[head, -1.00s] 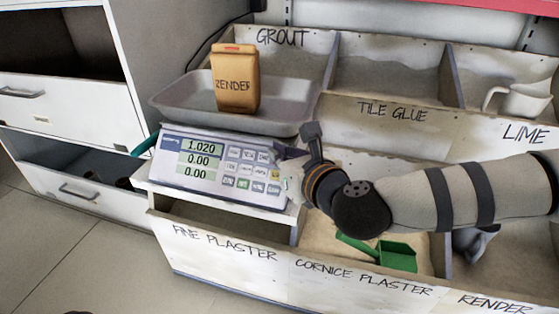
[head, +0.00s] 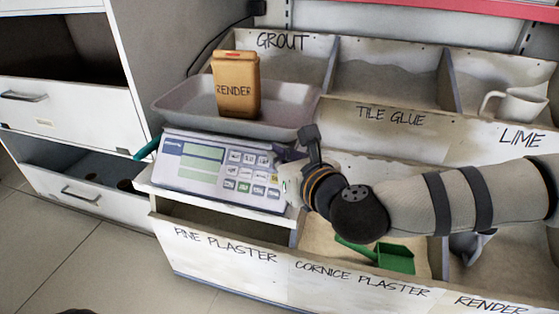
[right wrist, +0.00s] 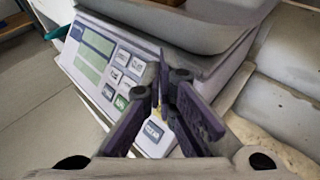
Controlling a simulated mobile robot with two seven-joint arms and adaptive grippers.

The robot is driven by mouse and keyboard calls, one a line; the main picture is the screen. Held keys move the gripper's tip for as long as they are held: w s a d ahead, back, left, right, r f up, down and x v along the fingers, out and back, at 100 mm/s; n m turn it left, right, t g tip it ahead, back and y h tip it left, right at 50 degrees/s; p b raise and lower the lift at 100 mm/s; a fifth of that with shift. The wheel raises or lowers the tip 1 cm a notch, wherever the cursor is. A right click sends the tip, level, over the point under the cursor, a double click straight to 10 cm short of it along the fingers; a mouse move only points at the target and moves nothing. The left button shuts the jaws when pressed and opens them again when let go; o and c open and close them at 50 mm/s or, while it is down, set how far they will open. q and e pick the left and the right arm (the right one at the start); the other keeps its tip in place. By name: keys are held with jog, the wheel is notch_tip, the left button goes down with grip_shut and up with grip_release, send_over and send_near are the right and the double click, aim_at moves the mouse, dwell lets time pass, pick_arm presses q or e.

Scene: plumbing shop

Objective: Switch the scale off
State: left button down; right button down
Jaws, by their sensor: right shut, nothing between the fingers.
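The scale (head: 196,187) stands on a white ledge in the head view, with a keypad at the right of its face. Its three display windows (head: 200,160) are blank green. A brown bag marked RENDER (head: 236,84) stands upright in the scale's grey pan (head: 180,101). My right gripper (head: 281,157) is at the right edge of the keypad. In the right wrist view its purple fingers (right wrist: 163,85) are shut and empty over the keypad's right part; I cannot tell whether they touch a key. The scale's face also shows there (right wrist: 95,62). My left gripper is not in view.
Open bins with labels such as GROUT and TILE GLUE surround the scale. A green scoop (head: 385,256) lies in the cornice plaster bin, below my right arm. A white jug (head: 515,105) sits in the bin at upper right. White drawers (head: 75,110) stand at left, with open floor below.

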jog(key=shift+f, duration=0.1)
jog(key=s+r+p, duration=0.2)
jog(key=s+a+r+p, duration=0.1)
jog(key=s+r+p, duration=0.1)
jog(key=shift+a+r, duration=0.1)
jog(key=shift+a, duration=0.05)
dwell(0.4)
